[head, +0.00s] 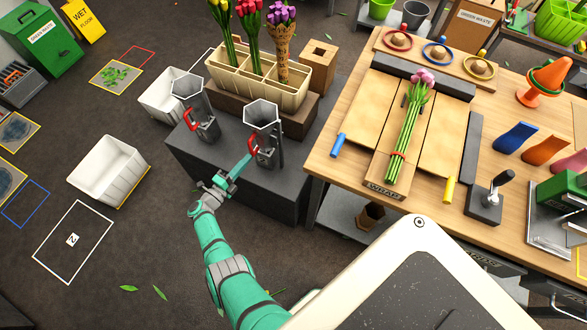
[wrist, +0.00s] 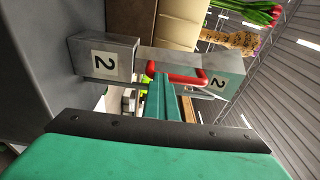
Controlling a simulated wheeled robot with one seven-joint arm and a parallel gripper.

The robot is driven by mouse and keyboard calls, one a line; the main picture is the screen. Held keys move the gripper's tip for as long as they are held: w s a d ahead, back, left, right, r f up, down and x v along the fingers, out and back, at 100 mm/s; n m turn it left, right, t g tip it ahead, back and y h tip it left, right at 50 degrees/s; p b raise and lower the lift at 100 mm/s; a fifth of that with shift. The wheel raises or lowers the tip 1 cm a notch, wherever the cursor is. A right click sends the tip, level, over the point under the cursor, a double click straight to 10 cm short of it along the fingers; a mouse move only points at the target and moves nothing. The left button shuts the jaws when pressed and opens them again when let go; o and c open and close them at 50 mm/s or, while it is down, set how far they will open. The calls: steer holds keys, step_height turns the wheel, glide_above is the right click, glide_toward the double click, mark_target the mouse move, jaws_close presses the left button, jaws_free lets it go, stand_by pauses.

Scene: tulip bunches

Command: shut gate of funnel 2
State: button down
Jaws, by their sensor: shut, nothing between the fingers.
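Funnel 2 (head: 262,116) is the right one of two grey metal funnels on a dark block in the head view. Its number plate (wrist: 217,83) shows in the wrist view, and a grey block below it also bears a 2 (wrist: 104,63). A red handle (wrist: 178,77) sits on the funnel's side. My gripper (head: 246,163) is shut and empty, its green fingertips (wrist: 164,84) right at the handle. Whether they touch it, I cannot tell. The gate plate itself is not clearly visible, so I cannot tell its position.
The other funnel (head: 188,90) with its own red handle stands to the left. Behind are a cream planter (head: 234,84) of tulips and a brown wooden block (head: 318,62). The workbench (head: 335,172) stands close on the right. White bins (head: 108,170) stand on the floor at left.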

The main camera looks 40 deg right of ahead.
steer(key=v, duration=1)
steer(key=shift+s+a, duration=0.15)
steer(key=shift+a, duration=0.2)
